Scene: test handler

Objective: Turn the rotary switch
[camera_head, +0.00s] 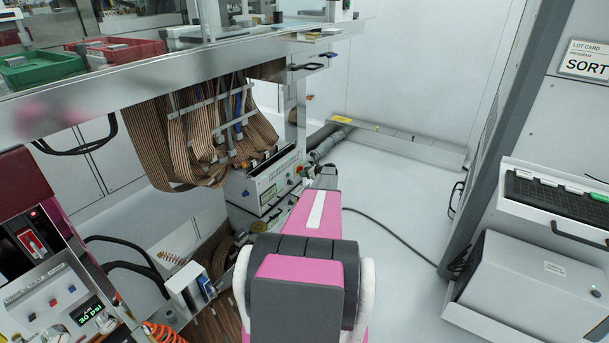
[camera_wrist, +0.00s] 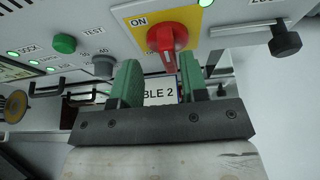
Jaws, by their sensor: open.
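The rotary switch (camera_wrist: 166,38) is a red knob on a yellow plate marked ON, on a pale panel, in the wrist view. Its handle points down in the picture. My gripper (camera_wrist: 160,62) has two green fingers, spread apart and empty. The lower end of the handle shows between the fingertips; I cannot tell if they overlap it in depth, and no contact is clear. In the head view the switch is a small red spot on yellow (camera_head: 299,169) on the control box (camera_head: 262,188), and my arm reaches toward it, its fingers hardly readable.
A green button (camera_wrist: 64,43), a grey knob (camera_wrist: 103,66) and lit indicators lie left of the switch. A black knob (camera_wrist: 284,40) is at the right. Ribbon cables (camera_head: 205,135) hang above and left of the box. Open floor (camera_head: 390,200) lies to its right.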

